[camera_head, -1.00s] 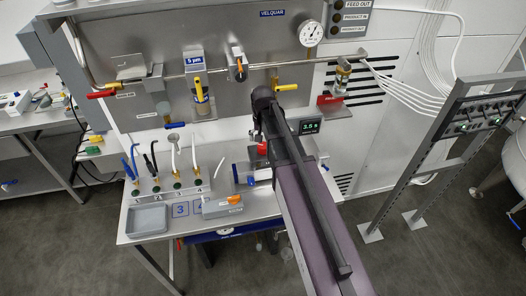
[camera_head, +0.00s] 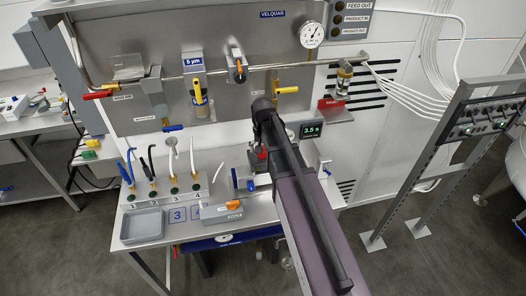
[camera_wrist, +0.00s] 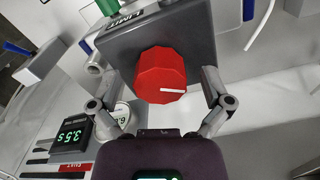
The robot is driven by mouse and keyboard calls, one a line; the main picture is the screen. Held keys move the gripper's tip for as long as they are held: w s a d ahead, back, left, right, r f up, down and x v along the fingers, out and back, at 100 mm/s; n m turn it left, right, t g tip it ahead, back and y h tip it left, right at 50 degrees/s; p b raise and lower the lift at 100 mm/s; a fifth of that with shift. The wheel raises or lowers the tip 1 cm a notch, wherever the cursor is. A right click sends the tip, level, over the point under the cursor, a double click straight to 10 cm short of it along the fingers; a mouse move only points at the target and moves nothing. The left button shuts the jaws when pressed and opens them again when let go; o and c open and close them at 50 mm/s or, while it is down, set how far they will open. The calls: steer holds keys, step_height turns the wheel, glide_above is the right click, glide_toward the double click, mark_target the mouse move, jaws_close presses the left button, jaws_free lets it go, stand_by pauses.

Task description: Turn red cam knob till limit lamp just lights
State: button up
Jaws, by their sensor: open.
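The red cam knob (camera_wrist: 150,68), faceted with a white pointer line toward the right, sits on a grey box (camera_wrist: 190,30) in the wrist view. Part of the word LIMIT shows on the box's label (camera_wrist: 125,18). A green part (camera_wrist: 108,6) is cut off at the top edge; I cannot tell whether it is a lamp or lit. My gripper (camera_wrist: 161,84) is open, one finger on each side of the knob, with gaps between. In the head view a bit of red (camera_head: 262,155) shows beside my arm, which hides most of the box and my gripper.
A display reading 3.5 s (camera_head: 311,130) stands close to my arm; it also shows in the wrist view (camera_wrist: 72,135). Pipes and valves run above. A grey frame (camera_head: 440,150) stands at right.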

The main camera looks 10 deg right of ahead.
steer(key=c, duration=1.1)
steer(key=shift+c, duration=0.2)
steer(key=shift+n, duration=1.1)
steer(key=o, duration=1.1)
steer(key=shift+o, duration=0.2)
steer(key=shift+m, duration=0.5)
